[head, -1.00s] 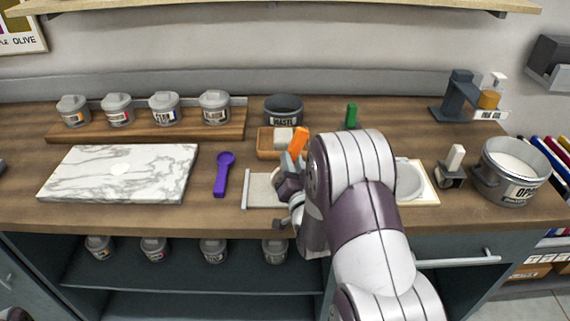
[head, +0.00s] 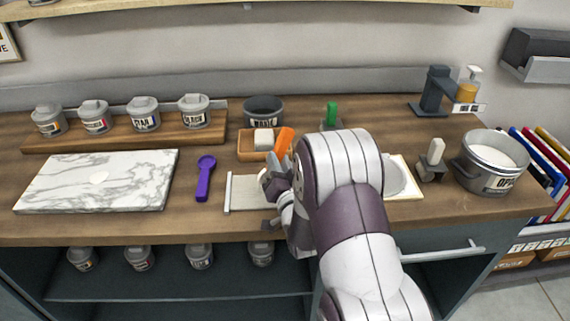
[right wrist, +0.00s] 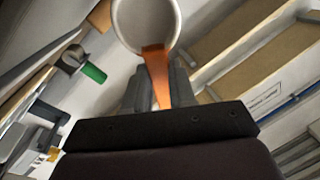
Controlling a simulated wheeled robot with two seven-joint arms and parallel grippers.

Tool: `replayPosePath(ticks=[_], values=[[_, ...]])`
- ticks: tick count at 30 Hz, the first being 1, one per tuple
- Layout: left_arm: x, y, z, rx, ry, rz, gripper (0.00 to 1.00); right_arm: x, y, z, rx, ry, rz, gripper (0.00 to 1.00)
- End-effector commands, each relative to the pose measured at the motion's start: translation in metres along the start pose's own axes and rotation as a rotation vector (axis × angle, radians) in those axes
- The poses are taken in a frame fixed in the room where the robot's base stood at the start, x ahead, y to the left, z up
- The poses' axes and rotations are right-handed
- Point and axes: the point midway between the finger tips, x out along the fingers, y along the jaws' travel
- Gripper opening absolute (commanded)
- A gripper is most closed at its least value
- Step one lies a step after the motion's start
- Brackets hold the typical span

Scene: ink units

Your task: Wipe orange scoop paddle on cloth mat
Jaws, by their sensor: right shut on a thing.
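The orange scoop paddle (head: 284,140) is in my right gripper (head: 270,182), its orange end standing up above the fingers in the head view. In the right wrist view the orange handle (right wrist: 157,75) runs between the fingers towards a pale round cup-like shape (right wrist: 146,22). The cloth mat (head: 247,193) is a pale sheet with a light bar at its left edge, lying on the counter. My right gripper is over its right part and hides that part. I cannot tell whether the scoop touches the mat. My left gripper is not in view.
A purple scoop (head: 205,178) lies left of the mat, beside a marble slab (head: 100,180). Behind the mat stand a wooden tray (head: 246,146) with a white block and a dark waste pot (head: 263,108). A large grey pot (head: 490,160) stands at the right.

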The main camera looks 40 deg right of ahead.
Motion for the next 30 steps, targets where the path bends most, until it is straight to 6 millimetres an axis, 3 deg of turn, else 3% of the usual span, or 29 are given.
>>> replayPosePath(ticks=[21,30], values=[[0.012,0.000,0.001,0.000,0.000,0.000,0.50,0.008,-0.038,0.024,0.000,-0.002,-0.004,0.00],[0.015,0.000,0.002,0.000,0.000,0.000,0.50,0.005,-0.024,0.018,-0.001,0.000,0.003,0.00]])
